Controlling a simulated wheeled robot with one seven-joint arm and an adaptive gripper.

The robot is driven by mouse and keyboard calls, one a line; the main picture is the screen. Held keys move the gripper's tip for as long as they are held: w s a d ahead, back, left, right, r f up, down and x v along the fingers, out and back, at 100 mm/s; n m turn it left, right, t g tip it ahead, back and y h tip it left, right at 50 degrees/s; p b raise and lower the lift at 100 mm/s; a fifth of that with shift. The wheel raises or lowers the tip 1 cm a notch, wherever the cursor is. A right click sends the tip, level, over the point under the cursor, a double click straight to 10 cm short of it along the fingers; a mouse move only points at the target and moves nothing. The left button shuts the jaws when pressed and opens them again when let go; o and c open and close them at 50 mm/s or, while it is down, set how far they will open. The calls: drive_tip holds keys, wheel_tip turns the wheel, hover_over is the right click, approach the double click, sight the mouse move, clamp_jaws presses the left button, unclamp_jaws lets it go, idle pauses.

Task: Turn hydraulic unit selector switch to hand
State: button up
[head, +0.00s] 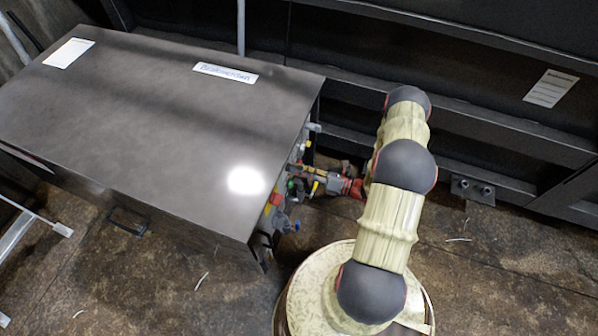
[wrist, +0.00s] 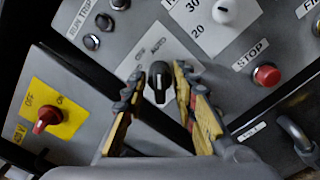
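The selector switch (wrist: 158,76) is a black knob on a pale square plate (wrist: 184,52) in the middle of the wrist view. Its plate reads AUTO, with another word to the left that looks like OFF; the plate's lower part is hidden by my fingers. A light mark shows at the knob's lower end. My gripper (wrist: 157,84) is open, with one yellow-and-grey finger on each side of the knob. Small gaps seem to remain between fingers and knob; contact is unclear. In the head view my gripper (head: 318,176) is at the cabinet's right side, where the switch cannot be made out.
Near the switch are a red switch on a yellow plate (wrist: 47,119), a red STOP button (wrist: 267,75), a white numbered knob (wrist: 226,12) and a dark curved handle (wrist: 297,134). The grey cabinet (head: 150,110) fills the head view's left. Dark beams (head: 470,120) stand behind my arm.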

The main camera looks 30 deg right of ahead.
drive_tip(key=shift+c, duration=1.1)
clamp_jaws()
drive_tip(key=shift+n, duration=0.4)
drive_tip(key=n, duration=0.3)
drive_tip(key=shift+f, duration=0.1)
drive_tip(key=n+b, duration=0.1)
drive_tip(key=n, duration=0.2)
drive_tip(key=shift+n, duration=0.3)
drive_tip(key=n+b, duration=0.1)
drive_tip(key=n, duration=0.4)
drive_tip(key=n+b, duration=0.1)
drive_tip(key=n, duration=0.4)
drive_tip(key=shift+n, duration=0.4)
